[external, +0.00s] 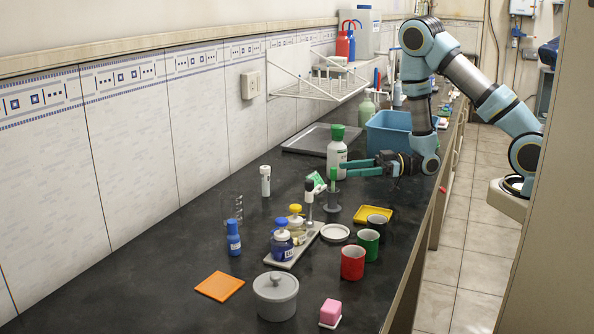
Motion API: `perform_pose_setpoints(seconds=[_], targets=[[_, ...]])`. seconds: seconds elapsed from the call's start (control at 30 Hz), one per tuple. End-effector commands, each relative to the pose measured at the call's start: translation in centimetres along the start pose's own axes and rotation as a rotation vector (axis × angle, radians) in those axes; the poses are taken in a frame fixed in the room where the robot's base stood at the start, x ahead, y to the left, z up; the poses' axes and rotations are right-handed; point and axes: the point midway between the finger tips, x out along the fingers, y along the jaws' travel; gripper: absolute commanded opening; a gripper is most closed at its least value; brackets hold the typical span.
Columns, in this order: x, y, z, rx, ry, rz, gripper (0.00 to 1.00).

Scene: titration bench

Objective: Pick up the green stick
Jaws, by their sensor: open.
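The green stick (333,176) stands upright in a dark grey holder (332,202) on the black bench. Its lower part is hidden in the holder. My gripper (346,168) is open and empty, with its teal fingers pointing left. In the picture the fingertips are just right of the stick's upper part, at about its height. The stick does not appear to be between them; the exact depth gap cannot be told.
A white bottle with a green cap (337,152) stands close behind the fingers. A green-and-white item (316,183) and a black-topped upright (309,200) are left of the holder.

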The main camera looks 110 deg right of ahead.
Motion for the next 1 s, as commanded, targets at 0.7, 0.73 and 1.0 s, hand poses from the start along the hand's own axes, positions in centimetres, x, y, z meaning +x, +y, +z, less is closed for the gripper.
perform_pose_setpoints(seconds=[0.7,0.73,1.0], targets=[[8.5,0.0,0.3,0.0,0.0,-0.003,0.58],[8.6,0.0,0.4,-0.001,0.0,-0.003,0.58],[8.8,0.0,0.6,0.0,0.0,-0.001,0.57]])
